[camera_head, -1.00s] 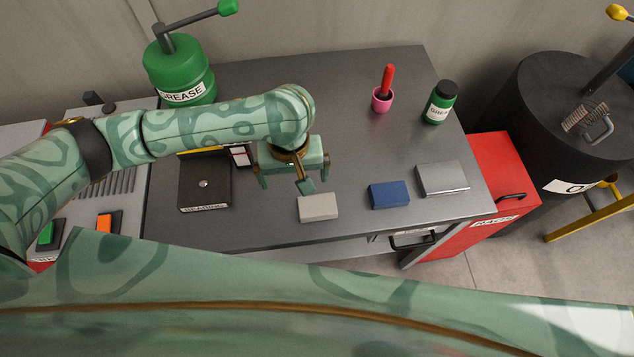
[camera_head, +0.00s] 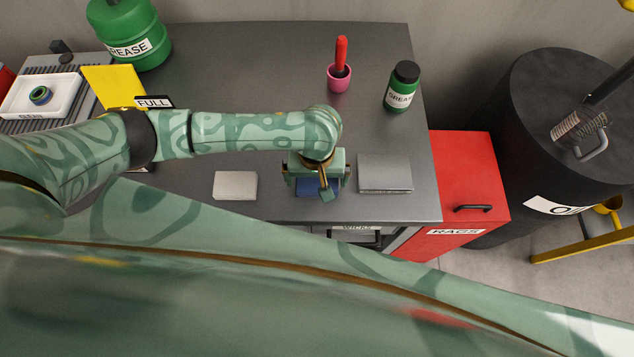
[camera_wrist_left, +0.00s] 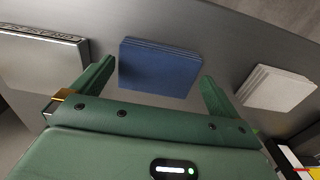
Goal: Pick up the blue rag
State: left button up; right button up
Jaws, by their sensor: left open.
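The blue rag (camera_head: 306,187) is a flat folded block on the dark grey bench, partly hidden under my left gripper in the head view. In the left wrist view the rag (camera_wrist_left: 158,66) lies ahead of and between the two spread green fingers, which do not appear to touch it. My left gripper (camera_head: 318,190) is open and empty, above the rag in the head view; its fingers also show in the left wrist view (camera_wrist_left: 158,80). My right gripper is not in view.
A pink cup (camera_head: 339,78) and green bottle (camera_head: 402,86) stand farther back. A red cabinet (camera_head: 468,175) stands right of the bench (camera_head: 262,60).

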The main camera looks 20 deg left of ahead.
pick_arm(q)
jog(key=shift+f, duration=0.55)
jog(key=shift+w+d+r, duration=0.1)
jog(key=c, duration=0.7)
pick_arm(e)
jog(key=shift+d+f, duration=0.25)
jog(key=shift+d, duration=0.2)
pick_arm(q)
jog(key=shift+r+p, duration=0.3)
jog(key=shift+r, duration=0.25)
notch_tip(320, 180, up, 3)
jog(key=shift+p, duration=0.8)
jog(key=s+a+r+p, duration=0.5)
jog(key=s+a+r, duration=0.4)
jog(key=s+a, duration=0.1)
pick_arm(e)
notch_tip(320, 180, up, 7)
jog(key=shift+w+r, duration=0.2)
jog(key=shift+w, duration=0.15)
pick_arm(q)
jog(key=shift+s, duration=0.1)
